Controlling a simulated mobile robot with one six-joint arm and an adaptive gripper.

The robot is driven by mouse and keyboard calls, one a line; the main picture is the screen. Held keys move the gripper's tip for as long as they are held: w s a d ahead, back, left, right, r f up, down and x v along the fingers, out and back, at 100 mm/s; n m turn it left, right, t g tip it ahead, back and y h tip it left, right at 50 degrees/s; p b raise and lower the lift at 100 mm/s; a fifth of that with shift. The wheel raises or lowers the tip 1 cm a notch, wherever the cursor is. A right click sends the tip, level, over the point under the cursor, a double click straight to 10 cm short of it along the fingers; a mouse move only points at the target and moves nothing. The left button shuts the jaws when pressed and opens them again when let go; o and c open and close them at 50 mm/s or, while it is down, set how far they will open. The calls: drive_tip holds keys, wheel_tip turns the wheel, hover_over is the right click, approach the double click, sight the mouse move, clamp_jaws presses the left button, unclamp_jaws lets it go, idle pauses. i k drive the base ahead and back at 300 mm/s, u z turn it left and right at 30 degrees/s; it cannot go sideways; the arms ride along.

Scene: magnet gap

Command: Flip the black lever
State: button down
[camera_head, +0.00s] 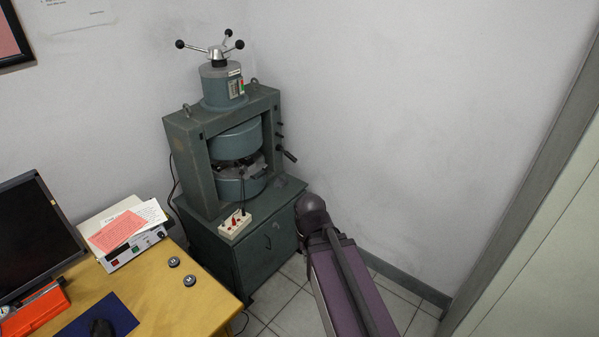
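The black lever (288,156) sticks out from the right side of the green-grey magnet (188,165) in the head view.
The magnet stands on a green cabinet (265,255) in the corner. A white socket box (234,224) sits on the cabinet's front edge. A wooden desk (160,300) with a monitor (35,235) is at left. Wall stands behind; a door frame (535,190) is at right.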

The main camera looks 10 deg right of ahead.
sight(286, 153)
drive_tip(key=k, duration=0.85)
drive_tip(key=z, duration=0.4)
drive_tip(key=i, duration=2)
drive_tip(key=u, duration=0.45)
